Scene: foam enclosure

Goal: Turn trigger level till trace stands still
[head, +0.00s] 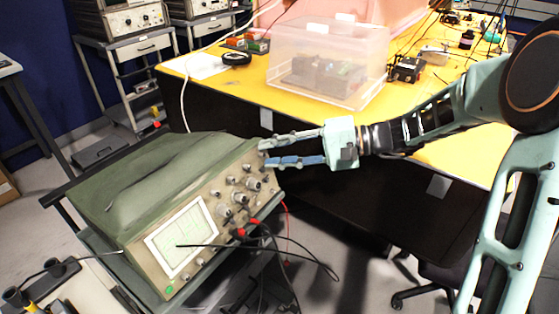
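The oscilloscope (160,205) is a green box with a beige front, standing on a cart at the lower left and tilted in the picture. Its screen (180,237) has a light grid with faint greenish lines; the trace is too small to tell clearly. Several knobs (239,197) sit on the panel to the right of the screen. Which knob is the trigger level cannot be read. My gripper (265,153) reaches in from the right, its two fingers apart at the panel's upper right corner. Whether a knob lies between the fingertips or touches them is unclear.
Red and black leads (245,229) plug into the panel's lower part and hang down. A yellow-topped bench (420,80) with a clear plastic box (330,65) stands behind my gripper. Carts with other instruments (130,20) stand at the back left. Grey floor shows at the lower right.

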